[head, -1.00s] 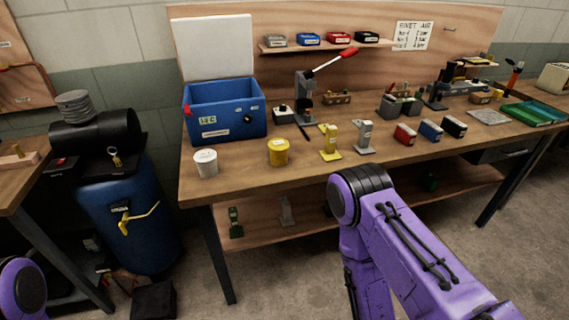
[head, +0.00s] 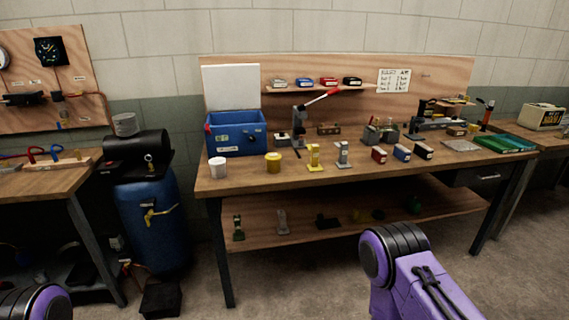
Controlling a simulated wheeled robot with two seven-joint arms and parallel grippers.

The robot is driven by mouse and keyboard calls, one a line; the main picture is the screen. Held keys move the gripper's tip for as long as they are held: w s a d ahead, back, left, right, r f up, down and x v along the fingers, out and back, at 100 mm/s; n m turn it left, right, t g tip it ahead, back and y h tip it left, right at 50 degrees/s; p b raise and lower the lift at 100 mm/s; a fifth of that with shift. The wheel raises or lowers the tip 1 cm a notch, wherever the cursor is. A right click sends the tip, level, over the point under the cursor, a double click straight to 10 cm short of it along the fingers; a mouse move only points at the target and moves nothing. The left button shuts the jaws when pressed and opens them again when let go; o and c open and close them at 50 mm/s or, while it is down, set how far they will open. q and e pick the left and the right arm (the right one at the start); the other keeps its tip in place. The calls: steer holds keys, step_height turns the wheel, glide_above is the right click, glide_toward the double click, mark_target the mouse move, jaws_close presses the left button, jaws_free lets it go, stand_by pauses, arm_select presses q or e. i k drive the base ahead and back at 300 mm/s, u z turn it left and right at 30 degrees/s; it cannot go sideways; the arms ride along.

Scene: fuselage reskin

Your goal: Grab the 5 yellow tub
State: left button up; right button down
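A yellow tub (head: 273,163) stands upright near the front edge of the workbench (head: 375,178), in the left half of the bench top. A white tub (head: 218,167) stands to its left, and a yellow stand-like tool (head: 315,157) to its right. Any number on the yellow tub is too small to read. A purple arm link of mine shows at the lower right and another at the lower left corner. Neither gripper is in the picture, and nothing of mine touches the tub.
An open blue box (head: 236,135) stands behind the tubs. A grey stand-like tool (head: 343,155) and small red, blue and black boxes (head: 402,153) line the front to the right. A lower shelf (head: 340,213) holds several items. A blue tank (head: 153,220) stands left of the bench.

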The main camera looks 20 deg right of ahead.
mark_target(273, 159)
steer(key=z, duration=0.65)
steer(key=i, duration=0.95)
steer(key=z, duration=0.5)
